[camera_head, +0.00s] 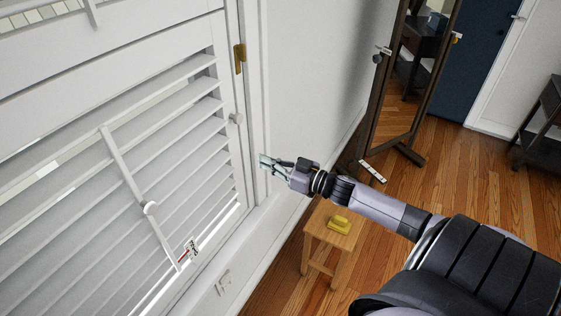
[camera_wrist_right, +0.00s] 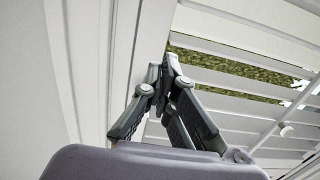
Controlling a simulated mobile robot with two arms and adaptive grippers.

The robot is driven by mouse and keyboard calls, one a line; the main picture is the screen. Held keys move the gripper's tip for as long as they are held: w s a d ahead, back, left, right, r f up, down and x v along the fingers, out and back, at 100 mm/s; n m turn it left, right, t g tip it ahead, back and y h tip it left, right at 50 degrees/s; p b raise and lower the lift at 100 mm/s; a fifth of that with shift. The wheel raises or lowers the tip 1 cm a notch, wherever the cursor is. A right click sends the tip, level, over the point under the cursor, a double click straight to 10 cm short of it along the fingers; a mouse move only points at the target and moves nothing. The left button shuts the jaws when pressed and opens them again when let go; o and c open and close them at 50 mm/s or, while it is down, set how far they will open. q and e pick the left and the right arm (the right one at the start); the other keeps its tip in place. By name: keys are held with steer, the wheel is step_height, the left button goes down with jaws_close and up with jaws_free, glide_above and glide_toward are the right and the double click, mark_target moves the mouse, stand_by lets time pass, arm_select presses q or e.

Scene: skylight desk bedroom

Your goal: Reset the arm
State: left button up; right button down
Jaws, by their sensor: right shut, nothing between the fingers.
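My right arm reaches in from the lower right in the head view. Its right gripper (camera_head: 272,165) is beside the frame of the white shutter (camera_head: 165,130), near the shutter's right edge. The gripper is shut and empty. The right wrist view shows the fingers of the right gripper (camera_wrist_right: 165,75) close together, with white frame and shutter slats behind them. I cannot tell whether the fingertips touch the frame. My left gripper is in neither view.
A small wooden stool (camera_head: 322,236) with a yellow object (camera_head: 340,225) on it stands below the arm. A standing mirror (camera_head: 401,80) is at the back. A dark table (camera_head: 545,120) stands at the right. Wooden floor (camera_head: 450,160) is open between.

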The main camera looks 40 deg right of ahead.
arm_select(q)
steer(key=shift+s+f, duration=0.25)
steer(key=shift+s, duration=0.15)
arm_select(e)
steer(key=shift+v, duration=2.1)
